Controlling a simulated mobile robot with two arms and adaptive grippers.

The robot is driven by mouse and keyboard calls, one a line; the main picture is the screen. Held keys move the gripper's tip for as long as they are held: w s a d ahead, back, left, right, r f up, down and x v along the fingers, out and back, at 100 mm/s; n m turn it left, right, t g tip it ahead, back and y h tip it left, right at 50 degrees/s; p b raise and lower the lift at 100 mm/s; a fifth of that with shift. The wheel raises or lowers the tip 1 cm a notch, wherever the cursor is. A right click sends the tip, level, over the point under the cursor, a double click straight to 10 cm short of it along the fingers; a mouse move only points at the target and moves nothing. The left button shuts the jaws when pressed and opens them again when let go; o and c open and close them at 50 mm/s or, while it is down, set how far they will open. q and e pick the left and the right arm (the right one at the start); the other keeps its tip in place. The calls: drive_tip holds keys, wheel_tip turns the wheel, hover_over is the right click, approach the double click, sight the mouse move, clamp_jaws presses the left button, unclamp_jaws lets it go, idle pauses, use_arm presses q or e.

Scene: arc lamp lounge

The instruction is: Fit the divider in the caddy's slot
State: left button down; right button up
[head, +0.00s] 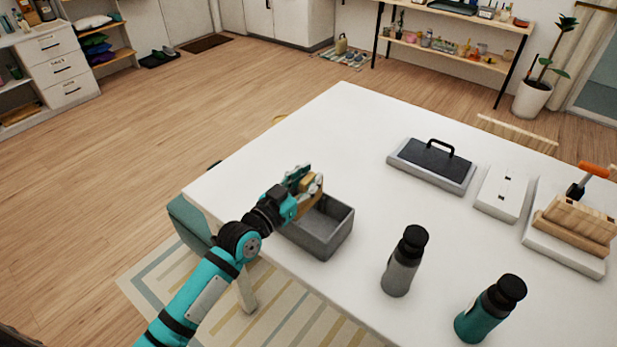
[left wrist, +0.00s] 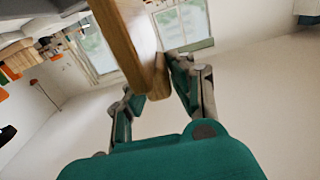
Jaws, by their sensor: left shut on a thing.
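The grey open-topped caddy (head: 322,243) stands near the left front edge of the white table. My left gripper (head: 308,184) is at the caddy's far left side and is shut on the wooden divider (head: 312,201). The divider shows at the caddy's left part; I cannot tell whether its lower edge is inside the caddy or above it. My gripper and arm hide part of the caddy and its slot. In the left wrist view the divider (left wrist: 127,42) extends up from between the fingers (left wrist: 155,88). My right gripper is not in view.
A grey bottle (head: 402,266) and a teal bottle (head: 488,312) stand to the caddy's right. A dark-topped tray with a handle (head: 431,166), a white box (head: 501,194) and a board with wooden blocks (head: 563,243) lie farther right. The table's middle (head: 310,140) is clear.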

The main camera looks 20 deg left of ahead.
sight(308, 208)
use_arm(q)
drive_tip(key=shift+f+b, duration=0.95)
drive_tip(key=shift+f, duration=0.35)
drive_tip(key=shift+f+b, duration=0.5)
drive_tip(key=shift+f, duration=0.15)
drive_tip(key=shift+f+b, duration=1.15)
drive_tip(key=shift+f, duration=0.4)
drive_tip(key=c, duration=1.1)
unclamp_jaws()
drive_tip(key=v, duration=1.2)
drive_tip(key=shift+r, duration=0.1)
